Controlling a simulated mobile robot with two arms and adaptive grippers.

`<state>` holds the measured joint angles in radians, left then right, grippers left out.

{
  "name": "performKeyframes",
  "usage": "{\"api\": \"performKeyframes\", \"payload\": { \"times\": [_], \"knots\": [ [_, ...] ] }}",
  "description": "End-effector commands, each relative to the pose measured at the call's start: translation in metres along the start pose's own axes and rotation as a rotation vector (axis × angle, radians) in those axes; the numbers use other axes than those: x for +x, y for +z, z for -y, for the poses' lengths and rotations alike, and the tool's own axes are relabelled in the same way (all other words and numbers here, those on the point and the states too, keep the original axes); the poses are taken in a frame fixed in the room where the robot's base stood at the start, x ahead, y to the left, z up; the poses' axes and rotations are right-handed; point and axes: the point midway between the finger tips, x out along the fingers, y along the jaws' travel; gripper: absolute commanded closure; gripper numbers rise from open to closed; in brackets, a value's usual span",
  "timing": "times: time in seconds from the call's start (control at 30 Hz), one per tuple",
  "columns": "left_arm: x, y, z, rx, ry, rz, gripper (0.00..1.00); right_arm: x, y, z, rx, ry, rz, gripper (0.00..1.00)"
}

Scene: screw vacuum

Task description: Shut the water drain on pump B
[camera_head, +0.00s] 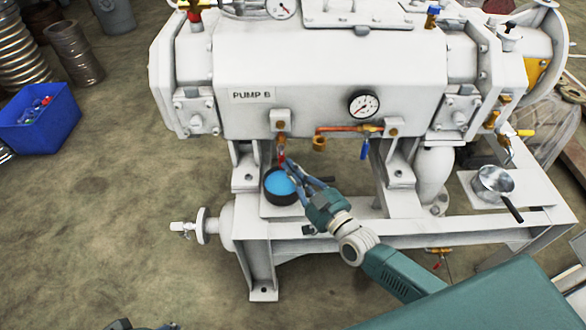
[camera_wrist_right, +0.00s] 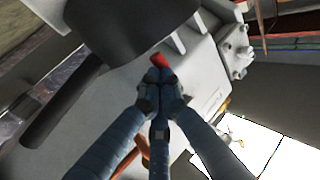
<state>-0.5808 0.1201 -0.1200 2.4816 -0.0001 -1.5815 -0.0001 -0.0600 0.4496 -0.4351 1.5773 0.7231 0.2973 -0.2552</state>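The pump labelled PUMP B (camera_head: 252,97) is a grey-white machine. Under its left end hangs a small brass drain valve with a red handle (camera_head: 282,158). My right gripper (camera_head: 287,166) is at this handle, its blue fingers drawn together. In the right wrist view the fingertips (camera_wrist_right: 160,88) meet around the red handle (camera_wrist_right: 159,60), whose tip sticks out beyond them. A black pan of blue water (camera_head: 280,184) stands below the valve. Only a dark piece at the bottom left edge, perhaps my left gripper (camera_head: 122,325), shows; its fingers cannot be made out.
A copper pipe with a blue-handled valve (camera_head: 364,150) is to the right, below a pressure gauge (camera_head: 363,104). Another pan (camera_head: 494,180) stands on the frame at the right. A blue crate (camera_head: 40,125) is on the floor at the left. The floor left of the pump is open.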

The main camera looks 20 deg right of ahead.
Motion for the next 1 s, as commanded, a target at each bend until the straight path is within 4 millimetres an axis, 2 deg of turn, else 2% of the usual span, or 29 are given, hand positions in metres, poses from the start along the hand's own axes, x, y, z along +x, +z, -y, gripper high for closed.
{"api": "performKeyframes", "payload": {
  "times": [0.67, 0.87, 1.0],
  "knots": [
    [0.018, 0.003, -0.001, 0.0, 0.0, -0.009, 0.57, 0.003, 0.005, 0.004, 0.079, 0.0, -0.051, 1.0],
    [0.021, -0.066, -0.008, 0.009, 0.013, -0.265, 0.57, 0.004, 0.008, 0.007, 0.13, 0.0, -0.086, 1.0],
    [0.011, -0.117, -0.015, 0.014, 0.024, -0.465, 0.57, 0.006, 0.009, 0.009, 0.178, -0.001, -0.118, 1.0]
  ]
}}
